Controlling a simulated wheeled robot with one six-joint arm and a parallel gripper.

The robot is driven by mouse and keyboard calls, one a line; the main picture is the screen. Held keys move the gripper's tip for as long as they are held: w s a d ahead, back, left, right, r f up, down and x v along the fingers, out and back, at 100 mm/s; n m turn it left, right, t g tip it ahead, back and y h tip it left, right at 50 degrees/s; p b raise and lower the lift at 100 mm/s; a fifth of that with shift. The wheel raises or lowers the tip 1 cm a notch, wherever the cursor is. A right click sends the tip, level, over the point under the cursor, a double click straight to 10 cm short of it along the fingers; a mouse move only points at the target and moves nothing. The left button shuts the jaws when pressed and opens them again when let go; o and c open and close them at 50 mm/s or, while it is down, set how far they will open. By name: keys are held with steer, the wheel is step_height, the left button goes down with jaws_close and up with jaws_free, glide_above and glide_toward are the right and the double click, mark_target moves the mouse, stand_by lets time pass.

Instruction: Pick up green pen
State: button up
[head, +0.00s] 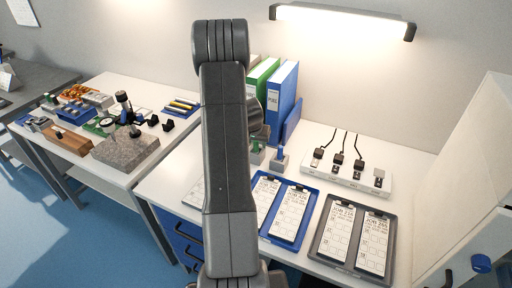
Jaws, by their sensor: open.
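I cannot make out a green pen in the head view. Several slim rods (181,106) with yellow and dark parts lie side by side at the right end of the left bench, too small to identify. A small block with a blue upright part (280,157) stands on the right bench, and a greenish-grey one (257,155) is partly hidden beside it. My own arm rises through the middle of the view and covers part of the right bench. My gripper is not visible; the arm hides that area.
The right bench (315,172) holds a blue tray (264,232) and a grey tray (314,249) with printed cards, a white power strip (347,176), and green (262,75) and blue (283,92) binders. The left bench carries a granite block (125,152) and tools. Blue floor (40,225) is clear.

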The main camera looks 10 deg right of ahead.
jaws_close()
stand_by(0.3)
step_height(320, 180, up, 10)
steer(key=shift+f+b, duration=0.1)
steer(key=shift+b, duration=0.65)
